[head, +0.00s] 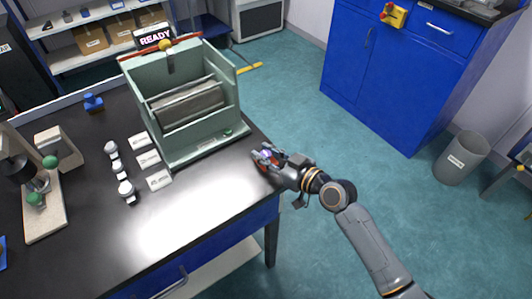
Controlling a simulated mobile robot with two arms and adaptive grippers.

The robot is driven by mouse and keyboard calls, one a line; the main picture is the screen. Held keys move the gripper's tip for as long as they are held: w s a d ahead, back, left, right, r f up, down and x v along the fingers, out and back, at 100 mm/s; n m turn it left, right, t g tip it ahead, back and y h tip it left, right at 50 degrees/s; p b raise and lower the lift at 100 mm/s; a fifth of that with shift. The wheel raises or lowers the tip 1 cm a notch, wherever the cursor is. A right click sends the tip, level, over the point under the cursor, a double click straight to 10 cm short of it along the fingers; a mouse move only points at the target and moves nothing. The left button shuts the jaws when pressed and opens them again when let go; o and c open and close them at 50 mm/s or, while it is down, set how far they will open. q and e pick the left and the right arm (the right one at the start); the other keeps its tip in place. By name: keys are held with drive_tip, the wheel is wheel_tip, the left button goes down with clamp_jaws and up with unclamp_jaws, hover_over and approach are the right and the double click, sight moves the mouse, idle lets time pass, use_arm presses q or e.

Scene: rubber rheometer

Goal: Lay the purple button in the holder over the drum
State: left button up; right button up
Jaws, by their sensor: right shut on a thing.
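A small purple piece, which looks like the purple button (266,154), sits between the fingers of my right gripper (265,158). The gripper is shut on it, near the right edge of the black table, and the fingers hide most of it. The grey drum (188,104) lies across the inside of the pale green machine (205,150), up and left of my right gripper. A dark upright part (170,62) stands at the machine's back above the drum; I cannot tell whether it is the holder. My left gripper is not in view.
A READY sign (154,37) stands behind the machine. White labels (148,159) and small white-grey pieces (125,188) lie left of the machine. A gauge stand (45,215) is at the far left. The front middle of the table (200,205) is clear.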

drive_tip(key=shift+f, duration=0.2)
drive_tip(key=o, duration=0.8)
drive_tip(key=shift+o, duration=0.2)
drive_tip(key=shift+r, duration=0.1)
drive_tip(key=b+v, duration=0.2)
drive_tip(key=v, duration=1.1)
drive_tip(key=shift+d+b, duration=0.4)
drive_tip(key=shift+s, duration=0.1)
